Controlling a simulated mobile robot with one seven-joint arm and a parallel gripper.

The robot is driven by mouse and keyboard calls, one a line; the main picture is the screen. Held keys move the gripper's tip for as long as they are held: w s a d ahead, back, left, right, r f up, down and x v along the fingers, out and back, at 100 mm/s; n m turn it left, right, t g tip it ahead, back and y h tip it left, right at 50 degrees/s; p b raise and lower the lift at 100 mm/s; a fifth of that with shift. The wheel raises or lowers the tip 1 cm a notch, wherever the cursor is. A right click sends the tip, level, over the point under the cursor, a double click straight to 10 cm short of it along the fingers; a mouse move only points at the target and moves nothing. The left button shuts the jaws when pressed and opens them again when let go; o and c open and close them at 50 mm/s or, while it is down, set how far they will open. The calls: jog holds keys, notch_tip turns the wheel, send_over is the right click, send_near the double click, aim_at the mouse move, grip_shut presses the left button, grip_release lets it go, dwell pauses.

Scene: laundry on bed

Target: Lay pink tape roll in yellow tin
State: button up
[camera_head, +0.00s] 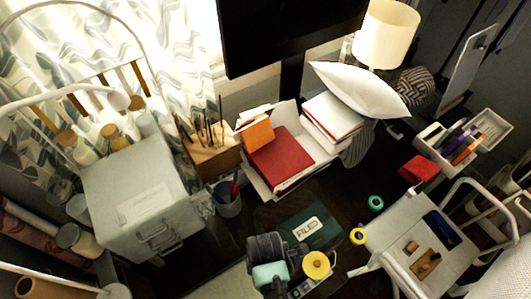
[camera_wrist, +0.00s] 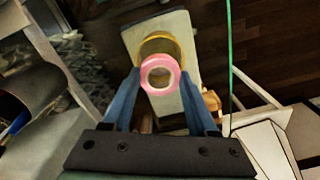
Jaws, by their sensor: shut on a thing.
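The pink tape roll (camera_wrist: 160,60) is between the tips of my gripper's two blue fingers in the wrist view. My gripper (camera_wrist: 160,84) is shut on it. The yellow tin (camera_wrist: 160,36), a round shape with a yellow rim, shows just behind the roll on a pale, narrow surface. The roll overlaps the tin's near part and hides it. I cannot tell the height of the roll above the tin. In the head view I cannot make out the pink roll, and I cannot surely pick out the tin.
The head view shows a yellow round piece (camera_head: 316,265), a yellow ring (camera_head: 357,236) and a teal ring (camera_head: 376,203). A pen cup (camera_head: 228,205), a red book (camera_head: 280,163) and a grey cabinet (camera_head: 140,195) stand nearby. A white-framed piece (camera_wrist: 255,75) is right of the tin.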

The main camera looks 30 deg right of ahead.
jog(key=shift+f+b, duration=1.75)
jog(key=shift+f, duration=0.4)
jog(key=o, duration=1.4)
jog(key=shift+r, duration=0.1)
notch_tip(320, 180, up, 13)
jog(key=shift+b, duration=0.3)
